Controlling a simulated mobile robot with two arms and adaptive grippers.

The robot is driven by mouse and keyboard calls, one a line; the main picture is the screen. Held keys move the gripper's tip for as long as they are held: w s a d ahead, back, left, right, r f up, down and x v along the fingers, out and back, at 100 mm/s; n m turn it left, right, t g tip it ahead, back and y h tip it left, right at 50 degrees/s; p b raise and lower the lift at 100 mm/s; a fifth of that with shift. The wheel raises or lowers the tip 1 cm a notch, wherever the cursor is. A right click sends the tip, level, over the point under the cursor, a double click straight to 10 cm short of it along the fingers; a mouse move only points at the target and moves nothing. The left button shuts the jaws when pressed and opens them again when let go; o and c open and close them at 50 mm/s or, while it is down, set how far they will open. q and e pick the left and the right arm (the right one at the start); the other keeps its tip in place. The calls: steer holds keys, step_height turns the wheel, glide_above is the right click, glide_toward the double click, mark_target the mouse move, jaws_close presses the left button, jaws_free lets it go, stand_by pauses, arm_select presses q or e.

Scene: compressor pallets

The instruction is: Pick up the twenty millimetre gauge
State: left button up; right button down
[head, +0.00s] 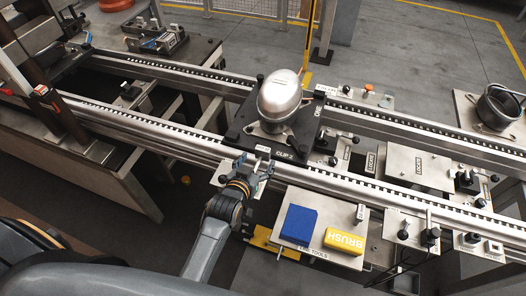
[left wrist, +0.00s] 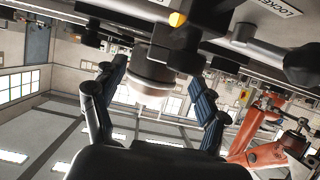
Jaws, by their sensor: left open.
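I cannot pick out the twenty millimetre gauge with certainty. My left gripper (head: 256,166) is in front of the compressor pallet, over a small metal plate (head: 226,178) beside the near rail. It hides much of this plate. In the left wrist view, which looks upside down, the left gripper (left wrist: 160,78) has its fingers wide apart. A rounded silver body shows between them, probably the compressor (left wrist: 150,88) beyond; I see no finger closed on anything. A small yellow-ended part (left wrist: 177,19) shows above the fingers, but I cannot tell what it is. My right gripper is not seen.
The silver compressor (head: 280,95) sits on a black pallet (head: 240,130) on the rails. Plates with black knobs stand to the right. The floor beyond the rails is open.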

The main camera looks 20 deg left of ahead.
mark_target(262, 149)
arm_select(q)
steer(key=shift+a+p+x, duration=0.15)
steer(key=shift+p+x, duration=0.25)
steer(key=shift+x, duration=1.15)
steer(key=shift+a+p+x, duration=0.15)
steer(key=shift+p+x, duration=0.2)
steer(key=shift+x, duration=1.2)
steer(key=shift+r, duration=0.15)
steer(key=c, duration=1.5)
steer(key=shift+r, duration=0.1)
jaws_close()
steer(key=shift+r, duration=0.1)
